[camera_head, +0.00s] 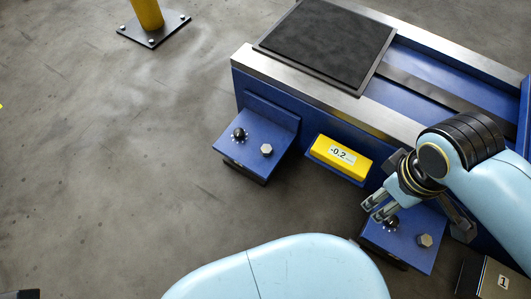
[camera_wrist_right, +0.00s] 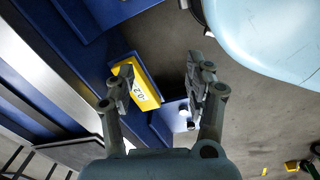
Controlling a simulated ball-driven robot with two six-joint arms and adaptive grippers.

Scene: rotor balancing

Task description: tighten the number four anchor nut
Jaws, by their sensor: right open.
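Two blue anchor feet stick out from the machine bed in the head view. The left foot (camera_head: 238,150) carries a black knob (camera_head: 239,134) and a hex nut (camera_head: 266,149). The right foot (camera_head: 402,243) carries a similar knob, partly by my fingers, and a hex nut (camera_head: 425,240). I see no number four on either foot. My right gripper (camera_head: 374,207) is open and empty above the left part of the right foot, with that nut to its right. In the wrist view its fingers (camera_wrist_right: 158,85) are spread, with a blue foot (camera_wrist_right: 174,119) beyond. My left gripper is not in view.
A yellow display (camera_head: 341,158) reading -0.2 sits on the bed's side between the feet; the wrist view shows it too (camera_wrist_right: 139,86). A dark box labelled 1 (camera_head: 497,280) is at lower right. A yellow post (camera_head: 148,14) stands at upper left.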

